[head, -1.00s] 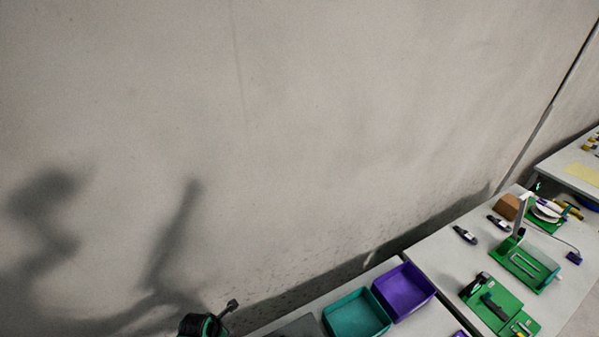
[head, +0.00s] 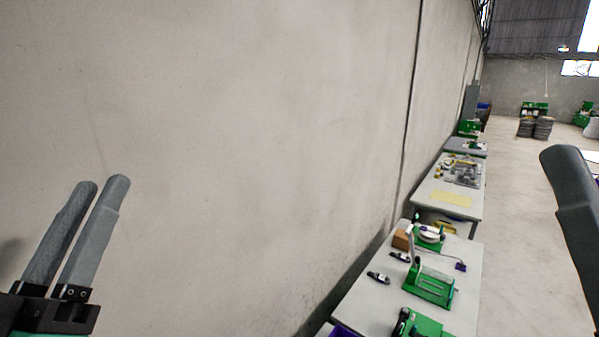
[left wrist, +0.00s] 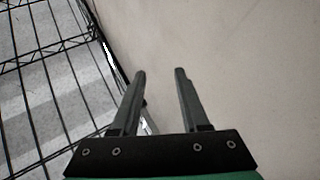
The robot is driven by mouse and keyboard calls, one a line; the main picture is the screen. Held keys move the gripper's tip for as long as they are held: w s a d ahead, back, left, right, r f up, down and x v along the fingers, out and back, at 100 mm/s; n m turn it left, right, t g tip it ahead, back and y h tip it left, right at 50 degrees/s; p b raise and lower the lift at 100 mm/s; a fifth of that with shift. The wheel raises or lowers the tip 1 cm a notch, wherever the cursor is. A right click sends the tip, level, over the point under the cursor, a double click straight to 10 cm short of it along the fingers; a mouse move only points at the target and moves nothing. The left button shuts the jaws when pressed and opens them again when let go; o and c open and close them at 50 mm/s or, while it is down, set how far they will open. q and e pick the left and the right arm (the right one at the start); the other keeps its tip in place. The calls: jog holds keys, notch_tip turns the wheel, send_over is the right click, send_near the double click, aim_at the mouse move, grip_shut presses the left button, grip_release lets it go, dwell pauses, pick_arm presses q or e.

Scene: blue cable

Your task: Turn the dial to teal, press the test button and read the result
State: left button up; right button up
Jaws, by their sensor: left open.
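My left gripper (head: 103,183) is raised in front of the bare wall at the left of the head view. Its two grey fingers are apart with nothing between them; the left wrist view (left wrist: 160,71) also shows them open and empty. A dark grey rounded part (head: 572,190) at the right edge of the head view looks like a piece of my right gripper, but its jaw state does not show. I cannot make out a dial, a test button or a result. A green fixture (head: 430,286) and a partly cut-off green unit (head: 422,325) sit on the near table, far from my left gripper.
The near table (head: 368,313) also holds dark handheld items (head: 378,277), a brown box (head: 401,239), a white reel (head: 430,235) and a purple piece (head: 460,266). More tables line the wall (head: 250,150). Open floor lies right. A black wire rack (left wrist: 50,50) shows in the left wrist view.

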pick_arm(q)
jog(key=s+d+r+m+t+h, duration=0.1)
jog(key=s+r+m+t, duration=0.1)
jog(key=s+r, duration=0.3)
jog(key=s+m, duration=0.1)
jog(key=s, duration=0.1)
jog(key=shift+s+d+r+m+t+h, duration=0.25)
jog(key=shift+s+d+m+t+h, duration=0.05)
jog(key=shift+d+m, duration=0.1)
grip_shut()
jog(key=shift+w, duration=0.1)
dwell(0.8)
